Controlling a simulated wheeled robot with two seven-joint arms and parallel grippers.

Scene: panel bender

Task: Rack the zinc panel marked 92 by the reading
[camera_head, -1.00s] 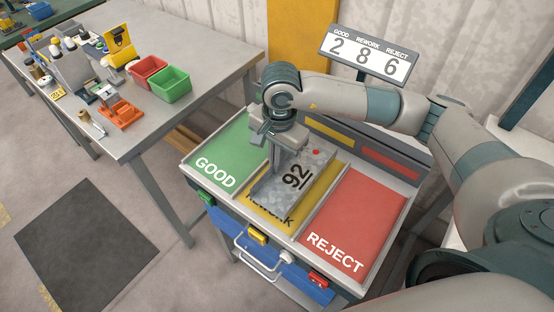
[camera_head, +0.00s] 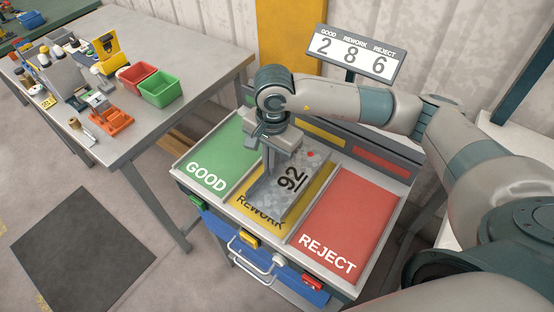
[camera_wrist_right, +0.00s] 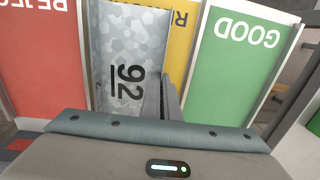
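The zinc panel (camera_head: 291,182) is grey and mottled, marked 92 with a line under it, with a red dot near its far end. It is over the yellow REWORK bay (camera_head: 243,204), between the green GOOD bay (camera_head: 216,152) and the red REJECT bay (camera_head: 350,220). My right gripper (camera_head: 270,165) points down at the panel's left edge. In the right wrist view the fingers (camera_wrist_right: 166,100) are close together along that panel edge and appear closed on it. Whether the panel touches the bay floor is unclear. My left gripper is out of view.
A sign (camera_head: 353,55) behind reads GOOD 2, REWORK 8, REJECT 6. Green, yellow and red parts (camera_head: 249,240) sit on the station's front above a handle. A workbench (camera_head: 170,118) at left holds red and green bins and tools. A dark mat (camera_head: 80,250) lies on the floor.

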